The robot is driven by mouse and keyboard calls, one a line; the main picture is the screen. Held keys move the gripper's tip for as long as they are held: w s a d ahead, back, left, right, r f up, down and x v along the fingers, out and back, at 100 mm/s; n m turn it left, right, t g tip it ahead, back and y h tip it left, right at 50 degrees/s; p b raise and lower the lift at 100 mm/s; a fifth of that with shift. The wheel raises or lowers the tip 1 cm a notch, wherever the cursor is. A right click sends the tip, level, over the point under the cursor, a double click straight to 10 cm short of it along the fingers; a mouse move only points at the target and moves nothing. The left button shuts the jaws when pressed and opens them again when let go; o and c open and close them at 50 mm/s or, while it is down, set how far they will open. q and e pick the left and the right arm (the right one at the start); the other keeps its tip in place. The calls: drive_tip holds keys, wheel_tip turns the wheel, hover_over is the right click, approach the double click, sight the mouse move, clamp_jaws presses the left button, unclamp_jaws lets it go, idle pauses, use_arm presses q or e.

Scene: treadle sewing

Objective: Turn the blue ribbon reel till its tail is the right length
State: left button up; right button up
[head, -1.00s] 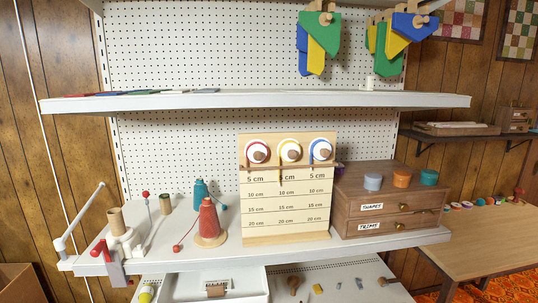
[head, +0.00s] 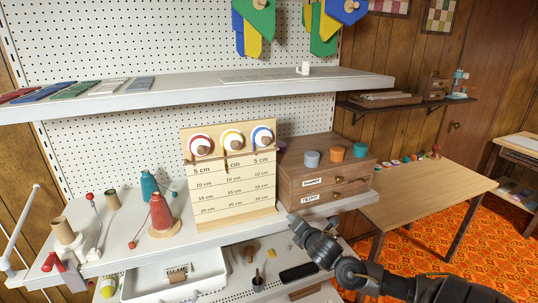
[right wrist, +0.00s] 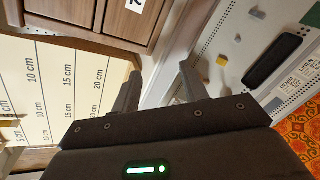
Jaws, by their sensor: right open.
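The blue ribbon reel (head: 262,137) is the rightmost of three reels on a wooden board (head: 228,216) marked from 5 to 20 cm. Its white face has a blue rim and a brown knob at the middle. A short blue tail seems to hang at its left side; its exact end is too small to tell. My right gripper (head: 296,221) is open and empty, below and right of the board, in front of the drawer chest. In the right wrist view its two fingers (right wrist: 160,88) stand apart, with the board's marks to their left. My left gripper is not in view.
A red reel (head: 200,146) and a yellow reel (head: 232,139) sit left of the blue one. The wooden drawer chest (head: 290,185) stands close on the right. Thread cones (head: 161,213) stand left. A shelf (head: 215,95) overhangs the board. A white tray (head: 205,285) is below.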

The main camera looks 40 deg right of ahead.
drive_tip(key=a+r+n+t+p, duration=0.1)
drive_tip(key=a+r+n+t, duration=0.15)
drive_tip(key=r, duration=0.65)
drive_tip(key=a+r+n+t+p, duration=0.1)
drive_tip(key=r+n, duration=0.2)
drive_tip(key=r, duration=0.6)
drive_tip(key=n+t+y, duration=0.2)
drive_tip(key=n, duration=0.4)
approach(267, 142)
drive_tip(key=shift+g, duration=0.25)
drive_tip(key=w+p, duration=0.2)
drive_tip(key=w+d+p, duration=0.1)
drive_tip(key=w+p, duration=0.1)
drive_tip(key=w, duration=0.1)
drive_tip(key=w+r+p, duration=0.1)
drive_tip(key=w+p, duration=0.1)
drive_tip(key=shift+w+d, duration=0.3)
drive_tip(key=shift+w, duration=0.05)
drive_tip(key=shift+w+f+p, duration=0.15)
drive_tip(key=shift+w+p, duration=0.2)
drive_tip(key=shift+w, duration=0.15)
clamp_jaws()
drive_tip(key=shift+f, duration=0.1)
